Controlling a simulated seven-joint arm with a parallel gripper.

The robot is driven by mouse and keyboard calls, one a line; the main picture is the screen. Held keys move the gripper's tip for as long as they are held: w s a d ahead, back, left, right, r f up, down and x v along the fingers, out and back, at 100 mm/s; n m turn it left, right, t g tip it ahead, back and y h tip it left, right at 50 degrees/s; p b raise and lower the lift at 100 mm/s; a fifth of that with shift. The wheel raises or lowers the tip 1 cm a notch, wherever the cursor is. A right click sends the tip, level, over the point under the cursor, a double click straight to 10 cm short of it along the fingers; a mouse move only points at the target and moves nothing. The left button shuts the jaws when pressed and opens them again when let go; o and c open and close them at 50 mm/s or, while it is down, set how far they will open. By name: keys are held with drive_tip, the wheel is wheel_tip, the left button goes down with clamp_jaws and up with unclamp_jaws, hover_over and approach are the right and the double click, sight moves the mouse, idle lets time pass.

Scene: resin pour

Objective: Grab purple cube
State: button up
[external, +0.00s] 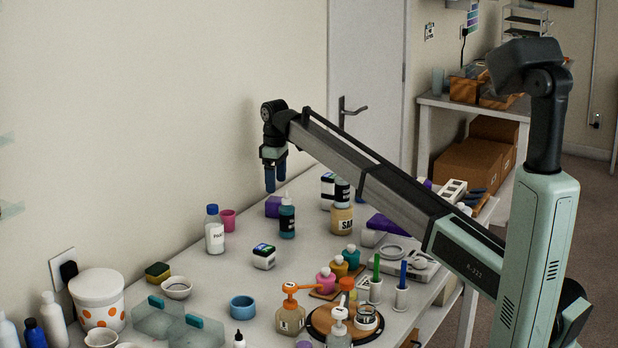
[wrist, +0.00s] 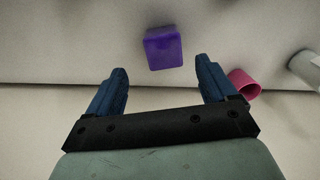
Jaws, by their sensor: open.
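The purple cube (external: 273,207) stands on the table near the wall, beside a teal bottle. In the wrist view the purple cube (wrist: 163,48) lies ahead of the fingertips, roughly centred between them and apart from both. My gripper (external: 275,187) is open, with its blue fingers pointing down above the table near the cube. In the wrist view my gripper (wrist: 161,75) shows two spread blue fingers with nothing between them.
The teal bottle (external: 287,218) is close on the right. The pink cup (wrist: 243,84) is near the right finger in the wrist view. The wall runs behind.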

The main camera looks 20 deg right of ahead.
sight(276, 199)
drive_tip(key=shift+s+a+f, duration=0.1)
drive_tip(key=shift+f, duration=1.9)
drive_tip(key=shift+s+a+f, duration=0.1)
drive_tip(key=shift+f, duration=1.9)
drive_tip(key=c, duration=1.1)
